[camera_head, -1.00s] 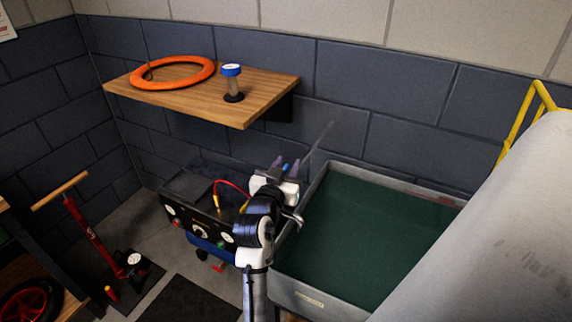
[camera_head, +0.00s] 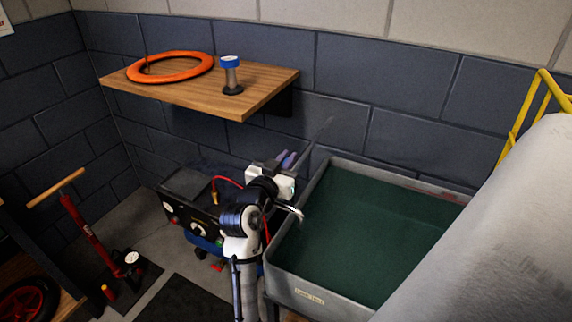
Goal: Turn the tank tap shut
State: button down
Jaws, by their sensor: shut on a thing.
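The grey tank (camera_head: 316,294) holds dark green liquid and stands right of centre. A small silver fitting (camera_head: 295,211) shows at its left rim; it may be part of the tap, but I cannot make out a handle. My gripper (camera_head: 289,159) is beyond the tank's left rim, with purple-blue fingers close together and pointing away from me. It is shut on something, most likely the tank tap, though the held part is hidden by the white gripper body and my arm.
A compressor unit (camera_head: 183,224) with gauges and a red hose (camera_head: 229,181) stands left of my arm. A wooden shelf (camera_head: 190,93) above bears an orange ring (camera_head: 200,66) and a blue-capped post (camera_head: 231,75). A red floor pump (camera_head: 88,230) is at left. A grey-white mass (camera_head: 505,215) fills the right.

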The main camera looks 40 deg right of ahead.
jog(key=c, duration=1.5)
grip_release()
jog(key=b+v, duration=0.4)
jog(key=v, duration=1)
jog(key=shift+d, duration=0.1)
